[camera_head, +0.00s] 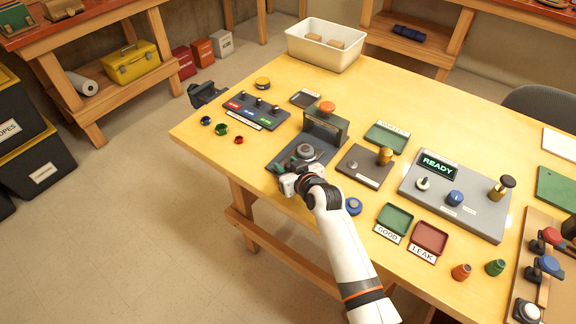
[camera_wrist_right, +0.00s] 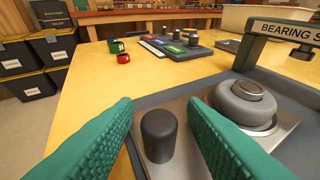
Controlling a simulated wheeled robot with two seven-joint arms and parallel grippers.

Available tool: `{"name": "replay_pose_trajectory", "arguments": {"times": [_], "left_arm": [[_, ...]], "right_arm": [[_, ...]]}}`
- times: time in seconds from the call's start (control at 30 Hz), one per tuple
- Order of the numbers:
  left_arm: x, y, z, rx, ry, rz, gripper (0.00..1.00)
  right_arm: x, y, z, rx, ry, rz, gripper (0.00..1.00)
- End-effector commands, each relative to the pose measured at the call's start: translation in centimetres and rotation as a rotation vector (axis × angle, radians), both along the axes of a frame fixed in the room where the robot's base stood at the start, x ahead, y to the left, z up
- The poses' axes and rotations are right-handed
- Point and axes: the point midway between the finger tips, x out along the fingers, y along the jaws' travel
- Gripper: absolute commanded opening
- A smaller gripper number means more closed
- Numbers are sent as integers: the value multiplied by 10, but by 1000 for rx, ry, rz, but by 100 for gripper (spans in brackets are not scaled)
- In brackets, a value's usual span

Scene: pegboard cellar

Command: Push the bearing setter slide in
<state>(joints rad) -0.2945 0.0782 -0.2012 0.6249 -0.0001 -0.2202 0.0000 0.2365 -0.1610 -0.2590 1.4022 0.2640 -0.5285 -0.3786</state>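The bearing setter (camera_head: 324,126) is a dark grey-green frame on a base plate near the table's front edge, with an orange knob (camera_head: 327,107) on top. Its labelled crossbar also shows in the right wrist view (camera_wrist_right: 288,30). Its slide (camera_wrist_right: 188,153) is a metal plate, out in front of the frame. It carries a round grey part (camera_wrist_right: 246,103) and an upright dark grey knob (camera_wrist_right: 159,136). My right gripper (camera_head: 286,178) is at the slide's near end. Its green fingers are open on both sides of the knob, with gaps visible. My left gripper is not in view.
A panel with coloured labels (camera_head: 256,111) stands left of the setter. A brown-grey plate with a brass knob (camera_head: 364,166) lies to the right, near the READY console (camera_head: 455,195). A blue button (camera_head: 353,206) is close to my right forearm. A white bin (camera_head: 325,45) stands behind.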

Motion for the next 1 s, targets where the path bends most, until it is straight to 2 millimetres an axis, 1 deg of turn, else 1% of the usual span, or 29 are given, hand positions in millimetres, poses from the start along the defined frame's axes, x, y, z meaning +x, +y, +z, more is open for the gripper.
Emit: {"name": "replay_pose_trajectory", "arguments": {"times": [0.13,0.17,0.2,0.37,0.4,0.57,0.67,0.77,0.9,1.0], "left_arm": [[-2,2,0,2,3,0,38],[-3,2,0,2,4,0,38],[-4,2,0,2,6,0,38],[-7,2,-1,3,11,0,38],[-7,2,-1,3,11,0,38],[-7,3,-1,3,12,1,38],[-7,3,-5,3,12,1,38],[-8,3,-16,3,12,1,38],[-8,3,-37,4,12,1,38],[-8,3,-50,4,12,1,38]], "right_arm": [[0,0,0,0,0,0,38],[0,0,0,0,0,0,35],[0,0,0,0,0,0,29],[0,0,0,0,0,0,2],[0,0,0,0,0,0,0],[0,0,0,0,1,0,0],[6,-5,-2,-2,-1,1,0],[24,-17,-4,-7,-5,3,0],[55,-40,-6,-7,-7,1,0],[73,-53,-6,-6,-5,1,0]]}}
